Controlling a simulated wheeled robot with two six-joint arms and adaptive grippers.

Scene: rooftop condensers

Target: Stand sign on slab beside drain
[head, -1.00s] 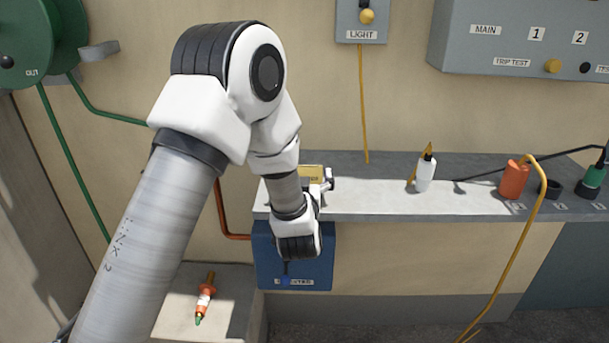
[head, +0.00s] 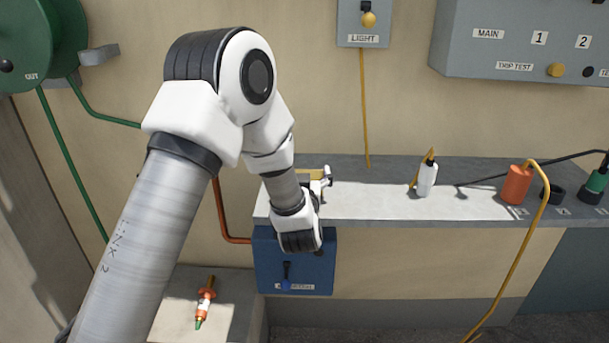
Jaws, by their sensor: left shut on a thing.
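My left gripper (head: 323,182) is mostly hidden behind my own wrist and forearm, over the left end of the grey ledge (head: 380,205). It is shut on a yellow piece (head: 309,174), which looks like the sign and shows only in part past the arm. I cannot tell whether the sign touches the ledge. I see no drain that I can make out. My right gripper is not in view.
On the ledge stand a white bottle (head: 427,178), an orange container (head: 516,184) with a yellow cable, and a green-and-black connector (head: 594,183). A blue box (head: 290,272) hangs below the left end. An orange-and-white tool (head: 204,303) lies on a lower block (head: 236,285).

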